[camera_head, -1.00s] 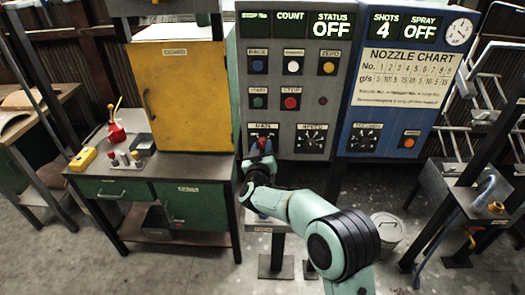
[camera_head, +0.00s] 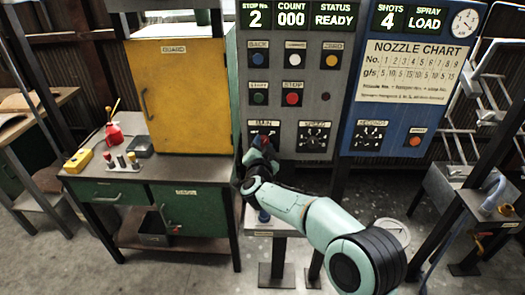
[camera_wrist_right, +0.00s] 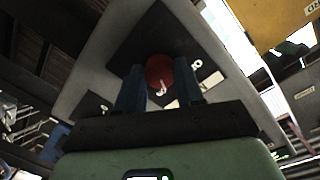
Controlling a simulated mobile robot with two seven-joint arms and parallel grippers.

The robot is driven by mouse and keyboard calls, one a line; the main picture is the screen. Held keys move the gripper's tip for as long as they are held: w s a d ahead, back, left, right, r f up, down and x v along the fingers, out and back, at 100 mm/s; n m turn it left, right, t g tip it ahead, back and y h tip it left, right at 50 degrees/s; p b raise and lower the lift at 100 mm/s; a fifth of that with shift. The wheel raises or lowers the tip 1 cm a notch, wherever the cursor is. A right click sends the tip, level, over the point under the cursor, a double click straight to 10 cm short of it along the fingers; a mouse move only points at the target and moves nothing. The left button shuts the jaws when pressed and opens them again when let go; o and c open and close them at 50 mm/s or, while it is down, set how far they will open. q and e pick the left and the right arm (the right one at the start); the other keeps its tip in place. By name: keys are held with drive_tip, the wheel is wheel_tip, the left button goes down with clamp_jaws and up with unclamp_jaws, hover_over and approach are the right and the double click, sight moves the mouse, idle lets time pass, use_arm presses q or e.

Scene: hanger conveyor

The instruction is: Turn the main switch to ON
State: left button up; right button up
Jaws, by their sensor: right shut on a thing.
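The main switch is a red knob (camera_wrist_right: 159,72) on a dark square plate (camera_wrist_right: 157,42), seen in the right wrist view. My right gripper (camera_wrist_right: 148,88) has its two blue fingers on either side of the knob and is shut on it. In the head view the right gripper (camera_head: 262,143) is at the MAIN label (camera_head: 264,124), low on the grey panel, and mostly hides the switch. The status display (camera_head: 333,14) reads READY, and the spray display (camera_head: 427,18) reads LOAD. My left gripper is not in view.
Beside the switch is the SPEED dial (camera_head: 314,137). The STOP button (camera_head: 292,98) is above. A blue panel (camera_head: 388,110) stands to the right, and a yellow guard cabinet (camera_head: 185,100) to the left above a bench with a red oil can (camera_head: 114,134).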

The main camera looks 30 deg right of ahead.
drive_tip(key=shift+m+b, duration=1.05)
drive_tip(key=shift+m, duration=0.75)
drive_tip(key=o, duration=1)
drive_tip(key=shift+o, duration=0.2)
drive_tip(key=shift+y, duration=0.3)
drive_tip(key=shift+s, duration=0.1)
drive_tip(key=f+v, duration=0.1)
drive_tip(key=v, duration=1.2)
drive_tip(key=shift+a+r+b, duration=0.15)
drive_tip(key=shift+r+b, duration=0.2)
drive_tip(key=shift+s, duration=0.1)
